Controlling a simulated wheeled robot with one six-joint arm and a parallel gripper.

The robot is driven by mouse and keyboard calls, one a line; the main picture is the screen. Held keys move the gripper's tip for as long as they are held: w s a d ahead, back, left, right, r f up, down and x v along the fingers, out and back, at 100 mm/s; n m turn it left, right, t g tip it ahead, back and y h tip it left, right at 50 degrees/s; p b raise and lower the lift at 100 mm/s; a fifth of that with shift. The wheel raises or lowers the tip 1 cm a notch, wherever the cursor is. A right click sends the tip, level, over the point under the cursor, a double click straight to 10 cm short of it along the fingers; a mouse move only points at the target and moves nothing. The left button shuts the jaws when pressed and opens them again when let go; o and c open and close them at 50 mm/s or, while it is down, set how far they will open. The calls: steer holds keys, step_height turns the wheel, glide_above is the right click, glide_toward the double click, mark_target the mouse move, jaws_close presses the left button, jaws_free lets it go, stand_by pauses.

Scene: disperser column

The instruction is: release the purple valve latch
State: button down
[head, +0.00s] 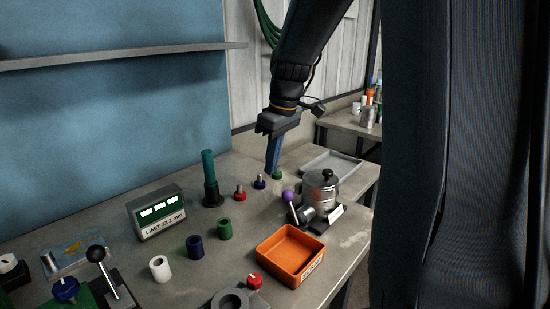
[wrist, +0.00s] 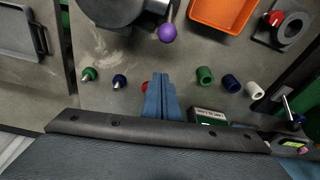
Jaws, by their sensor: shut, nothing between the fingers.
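The purple valve latch (head: 288,195) is a purple ball on a short lever at the left side of a metal pot (head: 320,186) with a black lid knob. In the wrist view the purple ball (wrist: 167,33) is near the top, beside the round body of the pot (wrist: 110,8). My gripper (head: 273,172) points down above the back of the bench, behind and left of the pot. Its blue fingers (wrist: 161,78) are shut and empty. They are apart from the purple ball, and in the wrist view they cover part of a red piece.
An orange tray (head: 261,257) stands in front of the pot. Green, blue and red knobbed pieces stand near my fingers, and a dark green column (head: 209,180) rises to the left. A display box (head: 156,212) and several collars lie further left. A grey tray (head: 345,157) is at back right.

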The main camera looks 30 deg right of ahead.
mark_target(292, 209)
step_height(292, 209, down, 6)
steer(key=s+d+p, duration=0.1)
steer(key=s+p, duration=0.1)
steer(key=shift+s+d+r+p, duration=0.15)
steer(key=shift+s+p, duration=0.05)
steer(key=shift+p, duration=0.15)
steer(key=shift+d, duration=0.15)
